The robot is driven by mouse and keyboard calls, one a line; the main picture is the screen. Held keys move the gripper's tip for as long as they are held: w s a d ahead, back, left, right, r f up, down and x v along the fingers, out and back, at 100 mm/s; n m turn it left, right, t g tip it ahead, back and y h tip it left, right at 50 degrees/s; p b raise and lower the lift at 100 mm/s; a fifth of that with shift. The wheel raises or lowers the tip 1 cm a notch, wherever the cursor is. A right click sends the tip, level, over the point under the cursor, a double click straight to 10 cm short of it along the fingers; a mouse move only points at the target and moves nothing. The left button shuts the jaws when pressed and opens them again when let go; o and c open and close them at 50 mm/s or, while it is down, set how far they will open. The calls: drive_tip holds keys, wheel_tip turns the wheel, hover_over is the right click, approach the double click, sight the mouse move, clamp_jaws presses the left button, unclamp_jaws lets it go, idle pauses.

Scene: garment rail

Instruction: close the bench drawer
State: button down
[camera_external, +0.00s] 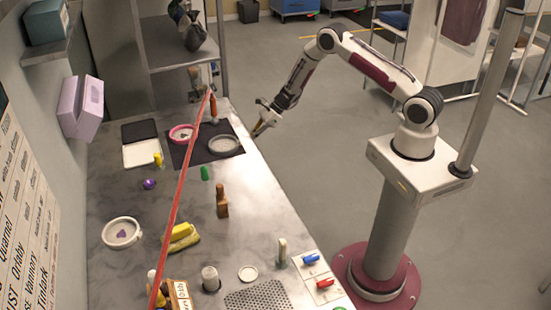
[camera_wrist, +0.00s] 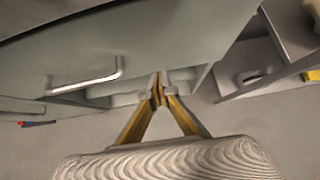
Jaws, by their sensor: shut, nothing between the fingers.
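The bench (camera_external: 265,205) runs along the left of the outside view. Its drawer front cannot be made out there. In the wrist view a pale grey panel (camera_wrist: 180,35) with a silver bar handle (camera_wrist: 85,82) fills the upper left; it looks like a drawer front, but I cannot tell how far out it stands. My gripper (camera_external: 262,128) is by the bench's right edge, near the far end. In the wrist view my gripper's yellow fingers (camera_wrist: 158,98) are shut and empty, to the right of the handle. I cannot tell whether the fingertips touch the panel.
A grey dish (camera_external: 224,145) and pink ring dish (camera_external: 182,133) stand on a dark mat near my gripper. A brown-red bottle (camera_external: 213,108) stands behind them. In the wrist view, grey shelving (camera_wrist: 285,35) is at right. The floor (camera_external: 310,175) right of the bench is open.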

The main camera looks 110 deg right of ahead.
drive_tip(key=v, duration=0.9)
idle(0.7)
drive_tip(key=s+a+n+g+y, duration=0.1)
drive_tip(key=s+a+n+y, duration=0.2)
drive_tip(key=a+n, duration=0.4)
drive_tip(key=s+a+r+n+h, duration=0.1)
drive_tip(key=s+a+r+n, duration=0.4)
drive_tip(key=a+r+n, duration=0.4)
drive_tip(key=s+a+r+n+g+h, duration=0.1)
drive_tip(key=s+a+r+n, duration=0.4)
drive_tip(key=a+r+n, duration=0.5)
drive_tip(key=s+a+r+n+g+h, duration=0.1)
drive_tip(key=s+a+r+n, duration=0.4)
drive_tip(key=a, duration=1.6)
wheel_tip(320, 180, up, 8)
drive_tip(key=n, duration=0.5)
drive_tip(key=shift+a, duration=0.3)
